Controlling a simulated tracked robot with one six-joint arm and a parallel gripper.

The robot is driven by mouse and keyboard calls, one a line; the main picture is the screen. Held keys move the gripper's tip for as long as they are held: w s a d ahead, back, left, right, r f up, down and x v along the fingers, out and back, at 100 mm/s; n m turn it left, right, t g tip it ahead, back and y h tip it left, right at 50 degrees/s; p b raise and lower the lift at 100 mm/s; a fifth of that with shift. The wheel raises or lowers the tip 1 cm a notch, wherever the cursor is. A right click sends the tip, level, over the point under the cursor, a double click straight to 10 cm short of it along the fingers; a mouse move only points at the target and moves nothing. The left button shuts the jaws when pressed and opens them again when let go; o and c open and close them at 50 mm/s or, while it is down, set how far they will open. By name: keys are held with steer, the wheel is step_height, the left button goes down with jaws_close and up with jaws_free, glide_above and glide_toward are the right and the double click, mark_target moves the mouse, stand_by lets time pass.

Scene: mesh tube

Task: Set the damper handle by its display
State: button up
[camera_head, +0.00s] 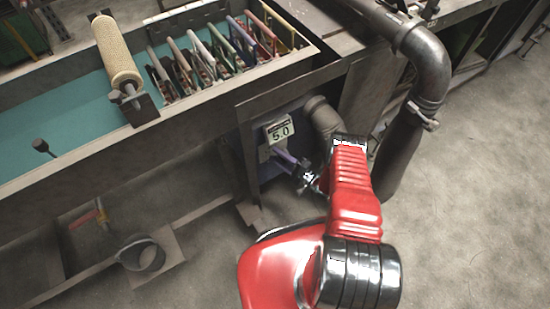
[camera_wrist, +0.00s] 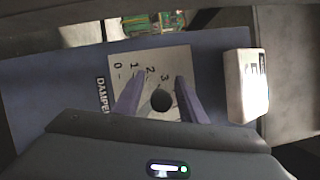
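In the head view my gripper (camera_head: 283,158) is just below the display.
A grey pipe (camera_head: 323,118) leaves the panel (camera_head: 252,140) close to my arm, and a larger bent pipe (camera_head: 428,65) stands right of it. A trough (camera_head: 75,107) with a mesh roller (camera_head: 117,55) and several coloured frames lies left. The floor at right is clear.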

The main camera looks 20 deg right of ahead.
steer(key=v, duration=1.3)
steer(key=shift+s+d, duration=0.25)
steer(key=shift+s, duration=0.05)
stand_by(0.3)
steer(key=shift+f, duration=0.1)
stand_by(2.6)
